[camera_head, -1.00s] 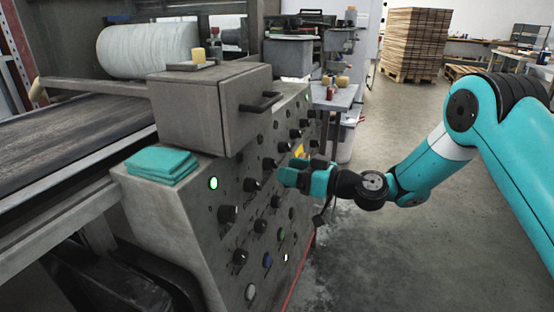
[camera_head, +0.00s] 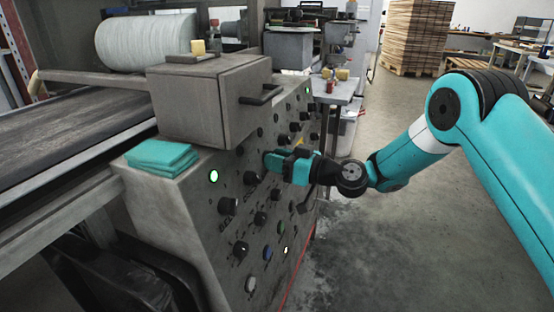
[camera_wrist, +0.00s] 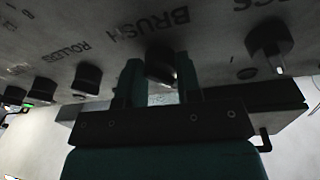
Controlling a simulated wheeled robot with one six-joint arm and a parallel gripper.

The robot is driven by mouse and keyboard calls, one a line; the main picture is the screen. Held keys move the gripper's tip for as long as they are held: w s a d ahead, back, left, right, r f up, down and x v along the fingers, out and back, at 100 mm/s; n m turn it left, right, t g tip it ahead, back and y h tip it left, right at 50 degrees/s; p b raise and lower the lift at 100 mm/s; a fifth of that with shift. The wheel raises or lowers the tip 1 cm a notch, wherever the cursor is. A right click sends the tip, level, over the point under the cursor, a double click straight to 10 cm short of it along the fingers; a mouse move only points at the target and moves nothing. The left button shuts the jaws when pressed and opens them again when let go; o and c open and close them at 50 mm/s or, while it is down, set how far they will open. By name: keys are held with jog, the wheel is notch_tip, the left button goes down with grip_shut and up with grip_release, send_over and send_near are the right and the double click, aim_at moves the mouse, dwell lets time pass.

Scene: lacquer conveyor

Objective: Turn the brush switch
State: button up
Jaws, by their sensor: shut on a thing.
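The brush switch (camera_wrist: 160,66) is a black round knob below the word BRUSH in the wrist view, which shows the panel upside down. My gripper (camera_wrist: 160,84) is at the panel with one teal finger on each side of this knob, shut on it. In the head view my gripper (camera_head: 270,160) reaches the sloped face of the grey control panel (camera_head: 205,225) from the right. The gripper hides the brush switch there. How far the knob is turned cannot be told.
Neighbouring knobs sit close by: one under ROLLERS (camera_wrist: 87,78) and another dark switch (camera_wrist: 269,45). A grey box with a handle (camera_head: 262,95) sits on the panel top. Folded teal cloths (camera_head: 162,158) lie at its front corner. The floor to the right is open.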

jog(key=m+p, duration=0.1)
jog(key=m, duration=0.1)
jog(key=m+h+p, duration=0.1)
jog(key=m, duration=0.1)
jog(key=m+t+p, duration=0.1)
jog(key=m, duration=0.2)
jog(key=shift+s+r+h+p, duration=0.1)
jog(key=shift+r+h+p, duration=0.15)
jog(key=shift+h+p, duration=0.05)
jog(key=m+p, duration=0.2)
jog(key=m, duration=0.1)
jog(key=shift+m+h+p, duration=0.5)
jog(key=shift+m+p, duration=0.45)
jog(key=shift+m, duration=0.45)
jog(key=o, duration=0.9)
jog(key=b+v, duration=0.1)
jog(key=v, duration=1.6)
jog(key=shift+d, duration=0.1)
